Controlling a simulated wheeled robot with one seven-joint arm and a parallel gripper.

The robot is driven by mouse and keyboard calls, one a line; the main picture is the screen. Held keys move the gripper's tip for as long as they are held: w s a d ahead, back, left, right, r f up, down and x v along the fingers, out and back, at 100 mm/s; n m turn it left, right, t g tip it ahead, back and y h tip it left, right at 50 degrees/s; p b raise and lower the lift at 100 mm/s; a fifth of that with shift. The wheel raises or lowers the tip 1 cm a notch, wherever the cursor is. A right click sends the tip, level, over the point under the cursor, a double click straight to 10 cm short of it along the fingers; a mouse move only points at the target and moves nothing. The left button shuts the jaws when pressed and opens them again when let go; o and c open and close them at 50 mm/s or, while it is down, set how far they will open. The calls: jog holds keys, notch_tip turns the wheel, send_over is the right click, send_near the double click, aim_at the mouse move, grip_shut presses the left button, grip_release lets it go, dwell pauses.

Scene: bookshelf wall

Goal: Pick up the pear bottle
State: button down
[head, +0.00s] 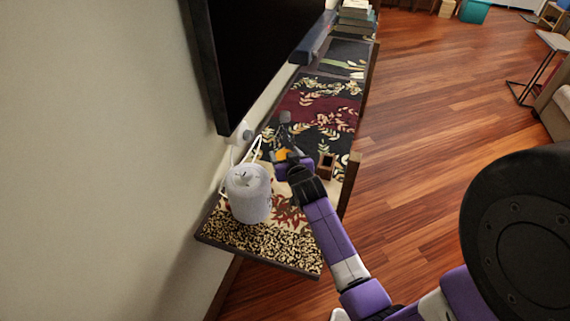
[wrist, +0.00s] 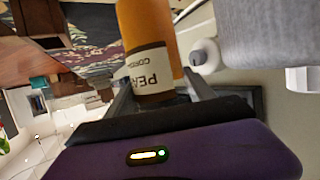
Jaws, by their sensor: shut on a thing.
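The pear bottle (wrist: 150,62) is orange with a white label reading "PEA…" and fills the top middle of the wrist view. My gripper (wrist: 160,92) has one finger on each side of it, at label height, and is shut on it. In the head view my gripper (head: 285,150) is over the long patterned shelf top (head: 325,122), and only a small orange patch of the bottle (head: 282,155) shows. Most of the bottle is hidden there by my gripper. I cannot tell whether its base touches the shelf top.
A whitish-grey cylindrical container (head: 248,195) stands close by, nearer the front end of the shelf. A small brown object (head: 326,165) lies right of my gripper. A dark screen (head: 265,55) hangs on the left wall. The wooden floor (head: 420,110) right of the shelf is open.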

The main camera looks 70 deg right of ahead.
aim_at(287, 121)
notch_tip(287, 121, up, 14)
jog(key=shift+f, duration=0.25)
jog(key=shift+r, duration=0.3)
